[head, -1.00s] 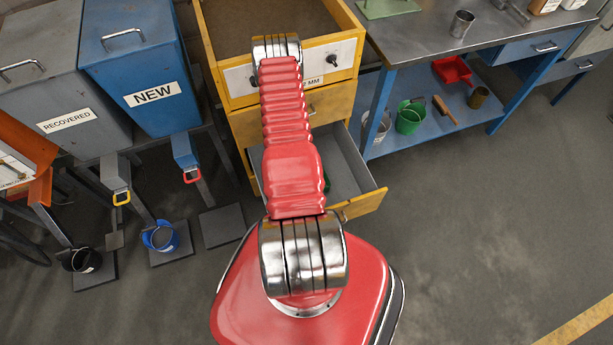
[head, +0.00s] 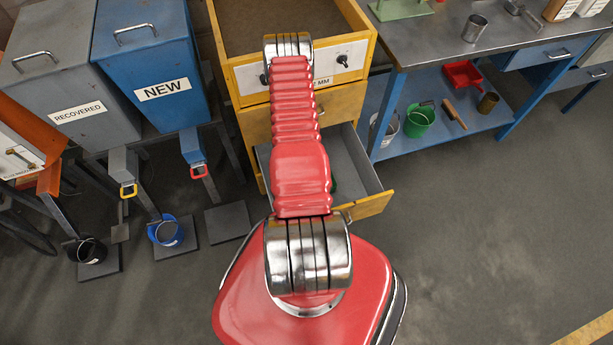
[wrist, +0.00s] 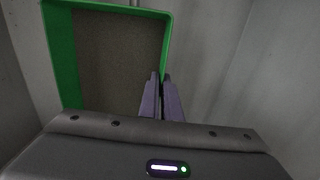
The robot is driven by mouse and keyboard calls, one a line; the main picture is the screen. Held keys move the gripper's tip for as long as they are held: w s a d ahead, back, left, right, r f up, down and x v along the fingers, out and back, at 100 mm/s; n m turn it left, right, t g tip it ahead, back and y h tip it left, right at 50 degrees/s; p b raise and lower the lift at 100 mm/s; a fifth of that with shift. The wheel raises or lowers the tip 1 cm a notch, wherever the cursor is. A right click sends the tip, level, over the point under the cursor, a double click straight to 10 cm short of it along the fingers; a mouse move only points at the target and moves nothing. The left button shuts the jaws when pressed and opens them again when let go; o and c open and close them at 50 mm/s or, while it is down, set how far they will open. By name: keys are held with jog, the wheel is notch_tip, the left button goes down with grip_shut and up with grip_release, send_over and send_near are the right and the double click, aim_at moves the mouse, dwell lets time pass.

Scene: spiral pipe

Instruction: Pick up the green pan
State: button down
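The green pan (wrist: 60,55) is rectangular, with a green rim and a grey-brown surface inside. In the wrist view it fills the upper left. My gripper (wrist: 161,77) is at its right wall, with the two purple-grey fingers close together and the wall running down between their tips. They look shut on that wall. In the head view only a small dark green bit shows inside the open lower drawer (head: 372,204), beside my red arm. My arm hides the gripper and most of the pan there. I cannot tell whether the pan touches the drawer floor.
Pale drawer walls stand close around the pan. The yellow cabinet (head: 255,125) rises behind the drawer. A blue workbench (head: 440,60) with a green bucket (head: 418,121) on its shelf stands right. Blue (head: 150,60) and grey (head: 65,85) bins stand left. The floor at right is clear.

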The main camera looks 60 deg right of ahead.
jog(key=shift+r, duration=0.15)
jog(key=shift+r, duration=0.5)
jog(key=s+a, duration=0.3)
notch_tip(320, 180, up, 14)
jog(key=shift+f, duration=0.15)
jog(key=shift+d, duration=0.1)
dwell(0.6)
